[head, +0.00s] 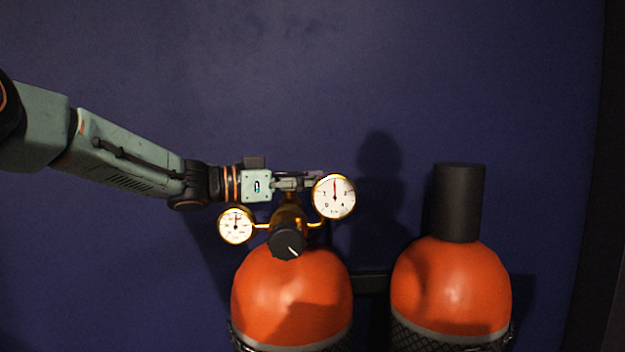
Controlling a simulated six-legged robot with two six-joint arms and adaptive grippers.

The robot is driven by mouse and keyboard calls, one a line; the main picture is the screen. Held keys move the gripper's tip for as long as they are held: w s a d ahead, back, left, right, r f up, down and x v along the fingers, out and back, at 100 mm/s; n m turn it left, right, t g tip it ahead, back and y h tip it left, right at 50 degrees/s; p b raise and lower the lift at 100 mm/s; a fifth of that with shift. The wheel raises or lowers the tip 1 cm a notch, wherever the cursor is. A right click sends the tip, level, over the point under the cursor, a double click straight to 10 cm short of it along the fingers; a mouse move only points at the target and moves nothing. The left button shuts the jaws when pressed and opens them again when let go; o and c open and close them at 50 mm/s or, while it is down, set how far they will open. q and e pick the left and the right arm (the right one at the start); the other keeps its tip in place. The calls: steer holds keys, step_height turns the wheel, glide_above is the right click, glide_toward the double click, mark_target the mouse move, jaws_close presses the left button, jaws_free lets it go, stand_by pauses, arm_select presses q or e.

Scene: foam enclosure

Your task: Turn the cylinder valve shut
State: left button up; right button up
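An orange gas cylinder (290,290) stands upright at the lower middle of the head view. A brass valve and regulator body (289,217) sits on its top, with a black knob (284,243) with a white mark facing me. A small gauge (236,226) is on its left and a larger gauge (334,196) on its right. My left gripper (304,181) reaches in from the left, level, at the top of the brass body. Its fingertips are partly hidden by the larger gauge. I see no separate valve handwheel, and contact or grip cannot be made out. My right gripper is not in view.
A second orange cylinder (450,285) with a black cap (459,203) stands to the right. A dark bracket (370,283) spans the gap between the cylinders. A plain dark blue wall (480,80) is behind.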

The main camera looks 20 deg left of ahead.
mark_target(282, 173)
arm_select(q)
steer(key=shift+r, duration=0.1)
steer(key=shift+c, duration=1.3)
steer(key=shift+w, duration=0.1)
jaws_close()
steer(key=shift+a+r, duration=0.1)
steer(key=shift+r, duration=0.1)
stand_by(0.6)
steer(key=shift+o, duration=2.4)
jaws_free()
steer(key=o, duration=0.6)
steer(key=shift+s+a, duration=0.35)
steer(key=shift+s, duration=0.2)
steer(key=shift+o, duration=0.2)
steer(key=shift+w+d+f, duration=0.25)
steer(key=shift+w+d, duration=0.15)
steer(key=shift+w, duration=0.05)
steer(key=v, duration=0.5)
steer(key=shift+s+a+r, duration=0.15)
steer(key=shift+s+a, duration=0.1)
steer(key=shift+v, duration=0.8)
steer(key=shift+s+a, duration=0.15)
steer(key=shift+a, duration=0.05)
